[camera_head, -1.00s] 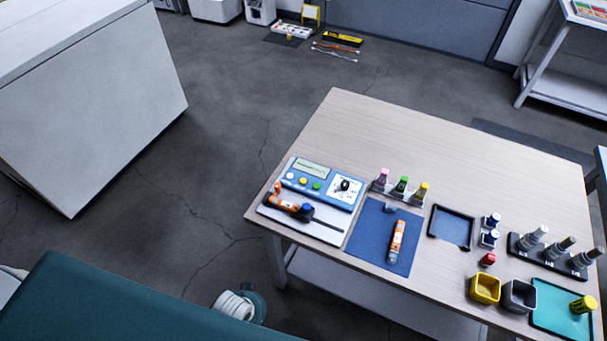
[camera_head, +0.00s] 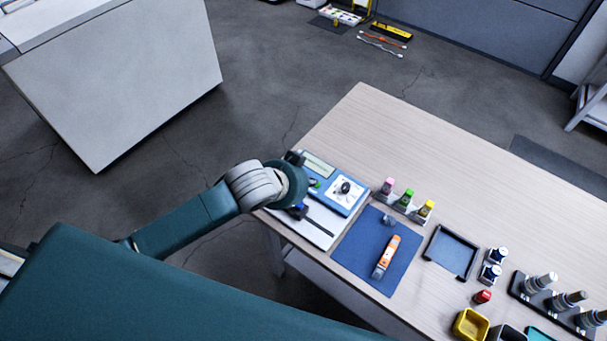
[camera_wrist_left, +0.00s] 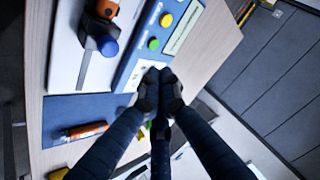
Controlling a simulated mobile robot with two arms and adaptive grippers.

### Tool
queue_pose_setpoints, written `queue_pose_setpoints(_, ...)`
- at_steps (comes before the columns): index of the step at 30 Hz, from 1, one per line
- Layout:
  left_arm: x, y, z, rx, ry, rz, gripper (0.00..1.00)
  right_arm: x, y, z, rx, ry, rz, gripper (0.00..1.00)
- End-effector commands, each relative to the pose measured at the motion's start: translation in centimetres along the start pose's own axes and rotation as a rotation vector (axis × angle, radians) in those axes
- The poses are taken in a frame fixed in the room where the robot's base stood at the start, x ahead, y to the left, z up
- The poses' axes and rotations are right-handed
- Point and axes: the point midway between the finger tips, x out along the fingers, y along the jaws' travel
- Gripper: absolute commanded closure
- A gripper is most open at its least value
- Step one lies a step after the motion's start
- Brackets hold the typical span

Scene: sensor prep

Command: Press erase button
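The blue control panel (camera_head: 345,207) sits at the table's left end, with a display (camera_head: 318,165), a dial and a row of small round buttons. A green button (camera_wrist_left: 153,44) and a yellow button (camera_wrist_left: 166,20) show in the left wrist view; no label is readable. My left gripper (camera_head: 294,158) is over the panel's button end and hides part of it in the head view. In the left wrist view its dark fingers (camera_wrist_left: 159,88) are together with nothing seen between them, near the green button. Contact cannot be told. My right gripper is out of view.
A white board with a blue knob (camera_wrist_left: 108,46) lies beside the panel. An orange tool (camera_head: 386,257) rests on a blue mat (camera_head: 358,262). Several coloured bottles (camera_head: 407,198) stand right of the panel. The table's far middle (camera_head: 400,135) is clear.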

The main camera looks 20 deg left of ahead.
Motion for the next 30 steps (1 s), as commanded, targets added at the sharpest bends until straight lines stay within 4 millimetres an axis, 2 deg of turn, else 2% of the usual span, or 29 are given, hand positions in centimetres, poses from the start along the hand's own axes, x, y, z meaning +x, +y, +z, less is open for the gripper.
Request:
queue_pose_setpoints(1, 0.2, -2.0, -0.8, 0.053, 0.011, -0.024, 1.0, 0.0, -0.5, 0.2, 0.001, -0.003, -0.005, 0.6)
queue_pose_setpoints(3, 0.5, -3.9, -1.5, 0.105, 0.022, -0.042, 1.0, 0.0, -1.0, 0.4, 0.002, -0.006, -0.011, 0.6)
queue_pose_setpoints(6, 0.7, -6.0, -2.1, 0.155, 0.029, -0.064, 1.0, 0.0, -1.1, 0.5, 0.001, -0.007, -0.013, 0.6)
queue_pose_setpoints(9, 0.7, -7.4, -2.4, 0.184, 0.031, -0.077, 1.0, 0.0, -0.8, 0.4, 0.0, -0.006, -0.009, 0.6)
queue_pose_setpoints(13, 0.7, -8.1, -2.4, 0.197, 0.032, -0.084, 1.0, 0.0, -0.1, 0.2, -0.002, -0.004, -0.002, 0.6)
queue_pose_setpoints(23, 0.8, -8.1, -2.4, 0.196, 0.033, -0.083, 1.0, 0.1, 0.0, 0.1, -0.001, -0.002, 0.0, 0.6)
queue_pose_setpoints(30, 1.7, -7.6, -1.7, 0.196, 0.032, -0.083, 1.0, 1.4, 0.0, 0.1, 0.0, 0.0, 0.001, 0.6)
